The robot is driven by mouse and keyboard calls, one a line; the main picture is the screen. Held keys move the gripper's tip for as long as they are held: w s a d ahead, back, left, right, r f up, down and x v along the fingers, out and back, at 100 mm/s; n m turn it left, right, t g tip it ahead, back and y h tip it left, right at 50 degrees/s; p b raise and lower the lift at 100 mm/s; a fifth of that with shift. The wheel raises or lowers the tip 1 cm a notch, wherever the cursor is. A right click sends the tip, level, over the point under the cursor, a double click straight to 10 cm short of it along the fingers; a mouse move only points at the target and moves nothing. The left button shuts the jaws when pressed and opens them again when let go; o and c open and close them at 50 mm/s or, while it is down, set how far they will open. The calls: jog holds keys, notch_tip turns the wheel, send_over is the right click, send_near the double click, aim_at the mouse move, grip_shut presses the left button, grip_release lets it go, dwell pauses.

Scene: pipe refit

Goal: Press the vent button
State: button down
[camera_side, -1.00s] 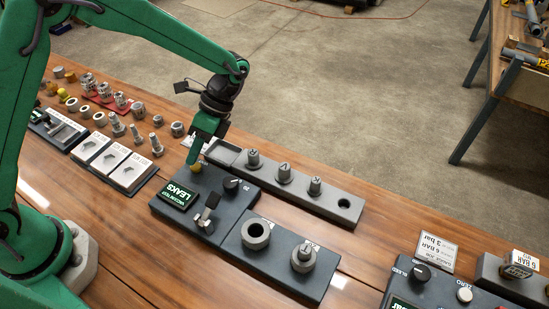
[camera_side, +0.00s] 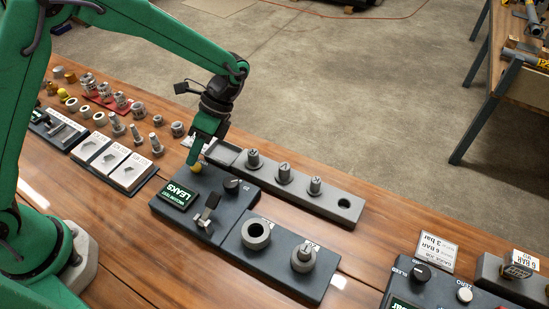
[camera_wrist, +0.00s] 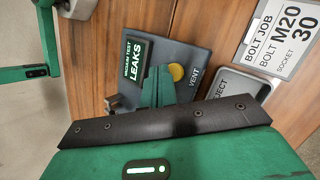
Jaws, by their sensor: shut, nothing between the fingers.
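The vent button is a round yellow cap (camera_wrist: 177,73) marked VENT, on the dark vacuum test box (camera_wrist: 183,48) whose display reads LEAKS. In the side view the yellow cap (camera_side: 197,168) shows just below my gripper's tip. My gripper (camera_side: 191,158) is shut and empty, pointing down at the far edge of the box (camera_side: 222,207). In the wrist view my shut green fingers (camera_wrist: 157,84) are beside the cap, to its left. I cannot tell whether the tip touches the cap or the box.
A white BOLT JOB card (camera_wrist: 282,35) is nearby.

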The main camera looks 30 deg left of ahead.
aim_at(198, 164)
jog(key=shift+f, duration=0.8)
dwell(0.9)
jog(key=shift+r, duration=0.15)
jog(key=shift+a+r, duration=0.1)
jog(key=shift+r, duration=0.65)
jog(key=shift+r, duration=0.15)
jog(key=shift+r, duration=2.35)
jog(key=shift+r, duration=0.1)
